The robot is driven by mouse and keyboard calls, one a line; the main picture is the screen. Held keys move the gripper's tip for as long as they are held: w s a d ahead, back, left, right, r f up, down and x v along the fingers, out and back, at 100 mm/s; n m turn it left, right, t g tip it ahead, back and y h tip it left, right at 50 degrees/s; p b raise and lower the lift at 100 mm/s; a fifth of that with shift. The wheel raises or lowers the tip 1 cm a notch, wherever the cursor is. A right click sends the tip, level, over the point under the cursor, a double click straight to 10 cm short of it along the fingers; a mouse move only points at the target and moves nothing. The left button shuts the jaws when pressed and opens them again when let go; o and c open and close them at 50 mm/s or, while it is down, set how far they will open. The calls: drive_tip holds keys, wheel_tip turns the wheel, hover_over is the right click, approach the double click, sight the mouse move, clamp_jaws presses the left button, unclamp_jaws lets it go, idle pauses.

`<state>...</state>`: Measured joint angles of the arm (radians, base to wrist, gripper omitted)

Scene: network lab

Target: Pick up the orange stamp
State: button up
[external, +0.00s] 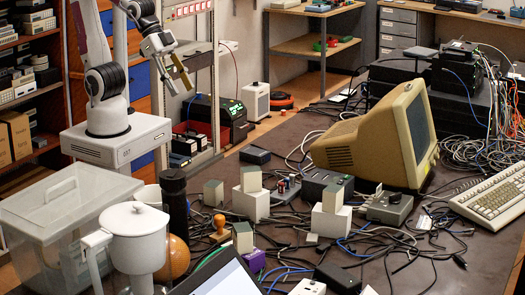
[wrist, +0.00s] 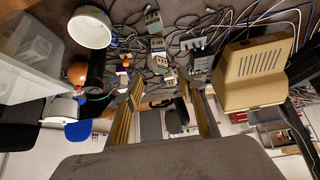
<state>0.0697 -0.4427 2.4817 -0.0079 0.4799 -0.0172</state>
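The orange stamp (external: 219,222) stands upright on the dark table in the external view, its round knob on top. It is among cables, between the black cylinder and a white block. In the wrist view a small orange spot (wrist: 125,62) above the left finger may be the stamp; it is too small to be sure. My gripper (external: 174,83) is raised at the back left, well above and away from the stamp. Its two yellowish fingers are spread wide with nothing between them, as the wrist view (wrist: 168,105) also shows.
A black cylinder (external: 174,205), a white pitcher (external: 137,240), an orange-brown ball (external: 175,258) and a clear bin (external: 45,225) crowd the left. White blocks (external: 250,204) carrying small grey-green boxes, loose cables and a beige monitor (external: 365,140) lie to the right.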

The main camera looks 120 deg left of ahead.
drive_tip(key=w+d+f+t+h, duration=0.1)
drive_tip(key=w+d+f, duration=0.25)
drive_tip(key=w, duration=0.25)
drive_tip(key=w+d+f+m+t, duration=0.1)
drive_tip(key=w+d+f, duration=0.1)
drive_tip(key=w+f, duration=0.25)
drive_tip(key=w+d+f+t+h, duration=0.1)
drive_tip(key=w+d+f, duration=0.2)
drive_tip(key=w, duration=0.4)
drive_tip(key=m+t+h, duration=0.1)
drive_tip(key=t+h, duration=0.1)
drive_tip(key=t, duration=0.1)
approach(219, 216)
drive_tip(key=shift+w+d+f, duration=0.1)
drive_tip(key=shift+w+f, duration=0.65)
drive_tip(key=shift+w, duration=0.35)
drive_tip(key=shift+w, duration=0.1)
drive_tip(key=shift+x, duration=1.2)
drive_tip(key=shift+w+f, duration=0.1)
drive_tip(key=shift+d+x, duration=0.15)
drive_tip(key=shift+x, duration=1.1)
drive_tip(key=shift+d+x, duration=0.1)
drive_tip(key=shift+x, duration=1.1)
